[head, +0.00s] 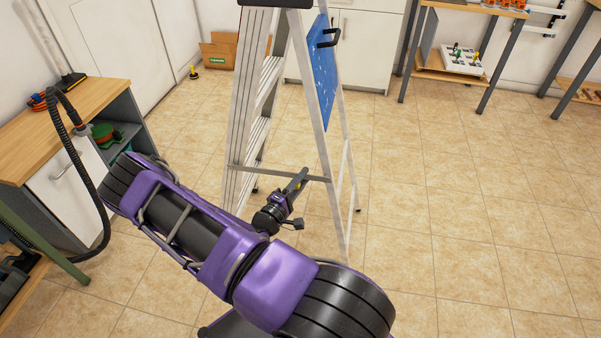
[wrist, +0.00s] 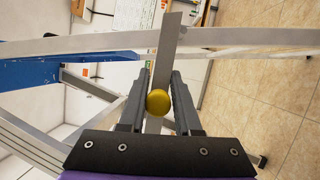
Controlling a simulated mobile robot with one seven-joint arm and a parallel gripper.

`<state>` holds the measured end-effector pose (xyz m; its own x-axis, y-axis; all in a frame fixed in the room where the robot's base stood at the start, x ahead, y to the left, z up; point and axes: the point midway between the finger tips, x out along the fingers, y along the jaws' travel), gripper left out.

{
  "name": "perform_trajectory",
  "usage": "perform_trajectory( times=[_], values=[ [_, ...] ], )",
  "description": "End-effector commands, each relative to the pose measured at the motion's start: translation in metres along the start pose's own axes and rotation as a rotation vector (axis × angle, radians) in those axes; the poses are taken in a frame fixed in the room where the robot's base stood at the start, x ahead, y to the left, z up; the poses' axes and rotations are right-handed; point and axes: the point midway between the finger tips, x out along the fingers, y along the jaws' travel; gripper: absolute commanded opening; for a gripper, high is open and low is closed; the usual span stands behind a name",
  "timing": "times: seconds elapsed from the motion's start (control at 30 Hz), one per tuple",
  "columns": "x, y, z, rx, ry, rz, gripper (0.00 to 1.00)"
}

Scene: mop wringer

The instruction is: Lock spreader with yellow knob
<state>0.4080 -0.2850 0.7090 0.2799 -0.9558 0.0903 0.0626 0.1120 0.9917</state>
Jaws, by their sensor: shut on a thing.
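The silvery stepladder (head: 250,90) stands open in the middle of the head view. A flat metal spreader bar (head: 250,168) crosses between its legs. In the wrist view the bar (wrist: 168,45) runs away from me between my fingers. The round yellow knob (wrist: 158,102) sits on the bar, between the two dark fingers and close against them. My gripper (wrist: 160,85) is shut on the knob. In the head view my gripper (head: 295,186) reaches in between the ladder legs, and the knob is too small there to make out well.
A blue panel (head: 321,75) hangs on the ladder's right side. A wooden-topped cabinet (head: 75,115) with a black hose stands at the left. A cardboard box (head: 232,55) lies at the back wall. The tiled floor (head: 450,220) at the right is clear.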

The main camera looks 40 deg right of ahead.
Motion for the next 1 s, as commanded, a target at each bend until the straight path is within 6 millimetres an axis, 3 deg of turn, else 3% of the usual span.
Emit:
perform_trajectory(
  times=[0.6, 0.63, 0.77, 1.0],
  values=[
    [-0.0016, -0.0107, -0.0011, 0.038, -0.001, -0.018, 0.0],
    [-0.0016, -0.0107, -0.0011, 0.038, -0.001, -0.018, 0.34],
    [-0.0015, -0.0105, -0.0011, 0.038, -0.001, -0.017, 0.57],
    [-0.001, -0.0097, -0.001, 0.039, -0.001, -0.016, 0.58]
  ],
)
